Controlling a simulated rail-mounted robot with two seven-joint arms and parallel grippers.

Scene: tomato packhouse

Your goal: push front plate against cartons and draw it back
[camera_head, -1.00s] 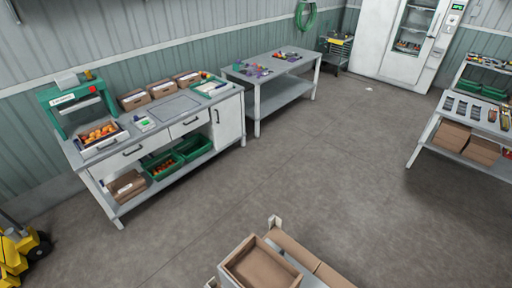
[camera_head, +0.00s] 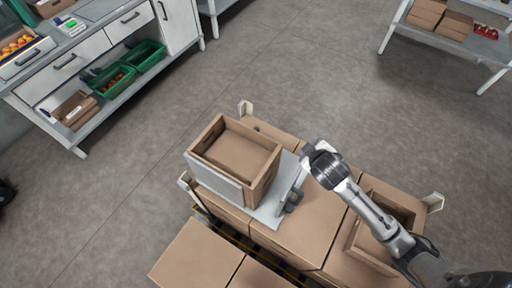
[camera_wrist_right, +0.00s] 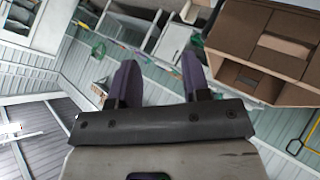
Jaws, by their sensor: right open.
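An open brown carton (camera_head: 238,150) stands on a flat grey plate (camera_head: 268,213) on top of the stacked cartons (camera_head: 305,235). A pale grey upright plate (camera_head: 213,180) covers its near left face; it seems to touch it. My right arm comes in from the lower right, with its wrist bent over the stack. My right gripper (camera_head: 291,200) is just right of the grey plate; contact is unclear. In the right wrist view the gripper (camera_wrist_right: 158,82) is open with nothing between its dark fingers, and cartons (camera_wrist_right: 262,45) show at upper right. My left gripper is not in view.
Pale corner posts (camera_head: 433,202) rise around the stack. Another open carton (camera_head: 388,215) sits beside my right arm. A workbench (camera_head: 100,60) with green crates (camera_head: 112,80) stands at left, and a table with cartons (camera_head: 427,14) at upper right. The floor between is clear.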

